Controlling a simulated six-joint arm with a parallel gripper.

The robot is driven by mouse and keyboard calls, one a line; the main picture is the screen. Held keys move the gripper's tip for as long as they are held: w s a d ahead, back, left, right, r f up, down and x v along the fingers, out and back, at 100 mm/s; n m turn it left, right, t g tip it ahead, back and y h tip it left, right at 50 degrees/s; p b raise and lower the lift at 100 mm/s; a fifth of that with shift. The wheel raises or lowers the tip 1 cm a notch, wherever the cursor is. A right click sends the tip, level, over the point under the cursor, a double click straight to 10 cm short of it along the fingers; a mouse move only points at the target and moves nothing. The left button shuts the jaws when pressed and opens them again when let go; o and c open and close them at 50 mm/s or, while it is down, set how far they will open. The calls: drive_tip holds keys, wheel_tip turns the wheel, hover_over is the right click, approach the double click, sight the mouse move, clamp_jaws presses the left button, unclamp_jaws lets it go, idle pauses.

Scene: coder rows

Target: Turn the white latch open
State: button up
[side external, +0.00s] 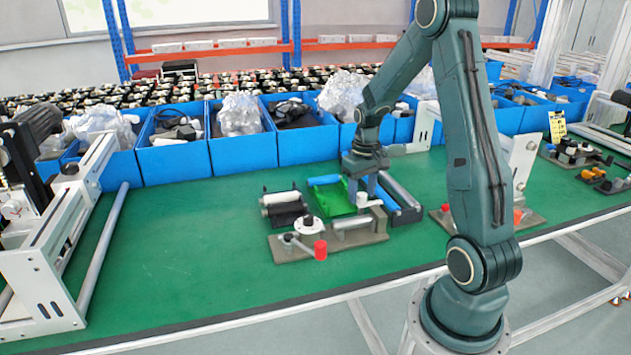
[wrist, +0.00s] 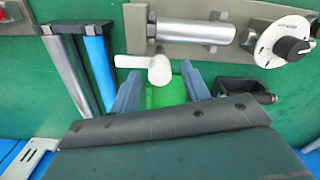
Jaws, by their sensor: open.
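The white latch (wrist: 150,65) is a small lever with a rounded end, beside the metal cylinder of a grey fixture (wrist: 137,30). In the side view the latch (side external: 364,201) is small and partly hidden by my fingers. My gripper (wrist: 161,85) is open, its blue-grey fingers pointing down, one on each side of the latch's rounded end. In the side view my gripper (side external: 363,192) is low over the back right of the fixture (side external: 375,236). I cannot tell whether either finger touches the latch.
The fixture also carries a white dial with a black knob (wrist: 291,47) and a red cylinder (side external: 320,250). A green tray (side external: 331,197), black holder (side external: 288,216) and rollers (side external: 399,190) crowd close by. Blue bins (side external: 177,161) line the back.

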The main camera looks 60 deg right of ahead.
wheel_tip(320, 180, up, 13)
drive_tip(key=shift+f, duration=0.2)
idle(0.3)
drive_tip(key=s+a+r+n+t, duration=0.1)
drive_tip(key=a+r, duration=0.1)
drive_tip(key=a, duration=0.3)
drive_tip(key=a+r+n+t+h, duration=0.1)
drive_tip(key=a+r, duration=0.1)
drive_tip(key=a, duration=0.3)
drive_tip(key=s+a+r+n, duration=0.1)
drive_tip(key=a+r, duration=0.2)
drive_tip(key=a, duration=0.3)
drive_tip(key=s+a+n+t+y, duration=0.1)
drive_tip(key=s+a+n+t, duration=0.1)
drive_tip(key=s+a, duration=0.6)
drive_tip(key=a+t, duration=0.1)
drive_tip(key=a, duration=0.1)
drive_tip(key=shift+s+a+f+n+t, duration=0.25)
drive_tip(key=shift+s+a+n+t, duration=0.05)
drive_tip(key=shift+s+a+n, duration=0.1)
